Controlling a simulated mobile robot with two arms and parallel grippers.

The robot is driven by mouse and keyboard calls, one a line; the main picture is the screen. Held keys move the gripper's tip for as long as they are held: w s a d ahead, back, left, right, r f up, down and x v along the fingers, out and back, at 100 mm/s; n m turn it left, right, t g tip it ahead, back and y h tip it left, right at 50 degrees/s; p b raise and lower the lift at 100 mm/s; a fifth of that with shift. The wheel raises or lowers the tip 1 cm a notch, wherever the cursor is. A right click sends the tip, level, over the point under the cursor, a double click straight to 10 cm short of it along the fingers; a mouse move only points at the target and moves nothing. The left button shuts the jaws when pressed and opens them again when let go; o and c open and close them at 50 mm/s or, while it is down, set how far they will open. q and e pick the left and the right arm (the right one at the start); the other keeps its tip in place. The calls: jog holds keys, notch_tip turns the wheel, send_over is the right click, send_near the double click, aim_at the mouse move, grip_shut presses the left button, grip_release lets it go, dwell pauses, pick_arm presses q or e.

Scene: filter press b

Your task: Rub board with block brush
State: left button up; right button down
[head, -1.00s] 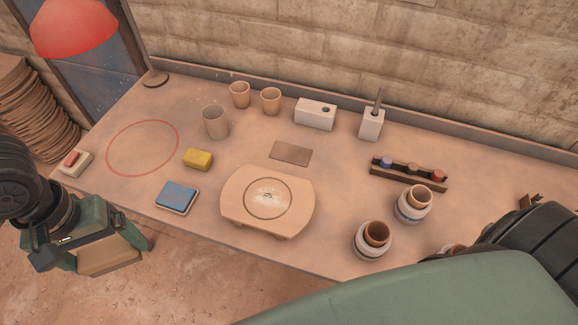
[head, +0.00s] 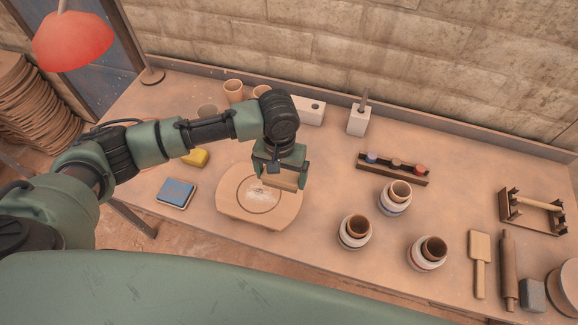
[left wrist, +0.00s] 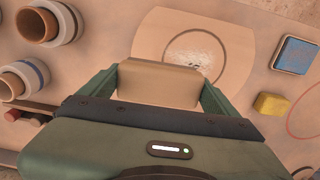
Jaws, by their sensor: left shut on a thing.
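The board (head: 232,204) is a pale wooden piece with cut-off sides, on the table, with a ring and a whitish powdery patch in its middle. It also shows in the left wrist view (left wrist: 233,38). My left gripper (head: 281,176) is shut on the block brush (head: 286,184), a plain tan block. In the left wrist view the block brush (left wrist: 158,83) spans the two fingers. It appears over the right part of the board; I cannot tell whether it touches. Its underside is hidden. My right gripper is not in view.
A blue pad (head: 175,193) and a yellow sponge (head: 197,157) lie left of the board. Banded jars (head: 355,232) stand to its right, with a rack of small pots (head: 392,168) behind. A paddle (head: 479,262) and a rolling pin (head: 507,268) lie farther right.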

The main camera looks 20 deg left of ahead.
pick_arm(q)
jog(key=shift+w+d+f, duration=0.1)
jog(key=shift+d+f, duration=0.1)
jog(key=shift+f, duration=0.25)
jog(key=shift+a+f, duration=0.1)
jog(key=shift+f, duration=0.2)
jog(key=shift+a+f+b, duration=0.1)
jog(key=shift+f+b, duration=0.4)
jog(key=shift+b, duration=0.15)
jog(key=b, duration=0.6)
send_over(283, 198)
notch_tip(283, 198, down, 4)
jog(key=shift+f, duration=0.1)
jog(key=shift+f+b, duration=0.4)
jog(key=shift+b, duration=0.15)
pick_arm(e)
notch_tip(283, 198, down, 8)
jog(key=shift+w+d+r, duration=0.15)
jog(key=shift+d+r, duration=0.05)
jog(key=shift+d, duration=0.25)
pick_arm(q)
jog(key=shift+r, duration=0.1)
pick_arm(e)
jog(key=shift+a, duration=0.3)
pick_arm(q)
jog(key=shift+f, duration=1.05)
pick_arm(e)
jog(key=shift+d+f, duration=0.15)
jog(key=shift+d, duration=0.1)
